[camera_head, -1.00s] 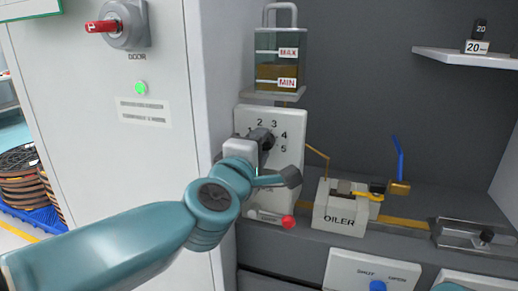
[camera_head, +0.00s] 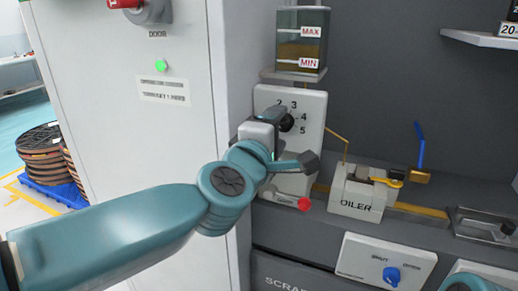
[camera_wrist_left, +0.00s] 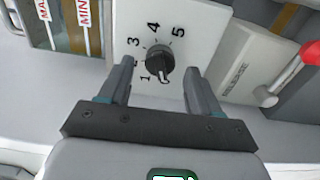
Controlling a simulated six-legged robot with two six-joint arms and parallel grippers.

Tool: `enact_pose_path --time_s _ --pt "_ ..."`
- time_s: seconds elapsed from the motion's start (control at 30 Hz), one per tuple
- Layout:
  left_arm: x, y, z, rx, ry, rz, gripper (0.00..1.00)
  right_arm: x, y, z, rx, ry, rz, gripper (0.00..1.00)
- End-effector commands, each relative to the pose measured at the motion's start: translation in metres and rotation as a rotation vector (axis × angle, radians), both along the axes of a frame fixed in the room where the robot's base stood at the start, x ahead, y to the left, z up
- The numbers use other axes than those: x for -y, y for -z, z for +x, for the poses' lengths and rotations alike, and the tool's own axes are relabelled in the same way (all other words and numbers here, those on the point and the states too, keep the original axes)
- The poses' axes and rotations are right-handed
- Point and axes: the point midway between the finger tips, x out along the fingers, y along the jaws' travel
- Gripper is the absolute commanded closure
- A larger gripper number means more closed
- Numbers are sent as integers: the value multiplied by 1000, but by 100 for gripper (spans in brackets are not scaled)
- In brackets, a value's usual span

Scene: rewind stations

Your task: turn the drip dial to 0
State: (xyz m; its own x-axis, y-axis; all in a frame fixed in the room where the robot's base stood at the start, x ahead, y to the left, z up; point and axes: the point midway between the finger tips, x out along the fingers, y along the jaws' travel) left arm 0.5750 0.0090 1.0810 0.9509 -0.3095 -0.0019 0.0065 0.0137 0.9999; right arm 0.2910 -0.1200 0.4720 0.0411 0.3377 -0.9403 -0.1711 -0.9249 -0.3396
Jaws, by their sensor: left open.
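The drip dial is a black knob (camera_head: 287,122) on a white panel (camera_head: 312,104) with numbers around it, under an oil tank. In the left wrist view the knob (camera_wrist_left: 160,60) shows the numbers 1, 3, 4 and 5 near it; I cannot see a 0. A pale mark on the knob points down in that view, to the side of the 1. My left gripper (camera_head: 274,132) is open, and in the wrist view its fingers (camera_wrist_left: 159,78) lie on both sides of the knob, with a gap to each side. Contact is not visible. My right gripper is out of view.
The oil tank (camera_head: 301,48) with MAX and MIN marks stands above the panel. A red-tipped lever (camera_head: 304,204) is below the dial. The oiler box (camera_head: 357,196) and its thin pipe are to the right. A blue knob (camera_head: 391,275) is lower right. A cabinet door (camera_head: 166,135) is left.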

Motion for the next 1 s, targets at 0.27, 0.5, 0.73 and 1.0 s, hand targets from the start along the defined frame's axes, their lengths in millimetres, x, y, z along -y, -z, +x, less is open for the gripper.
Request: enact_pose_path --time_s 0.27,0.5,0.73,1.0 --pt "-22 -2 -69 3 2 -2 37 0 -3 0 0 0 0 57" --pt "-39 -2 -120 2 2 -2 37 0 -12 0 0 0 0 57" --pt "-45 -1 -140 1 1 0 37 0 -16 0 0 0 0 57" --pt "-46 0 -141 1 0 -1 37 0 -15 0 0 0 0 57"
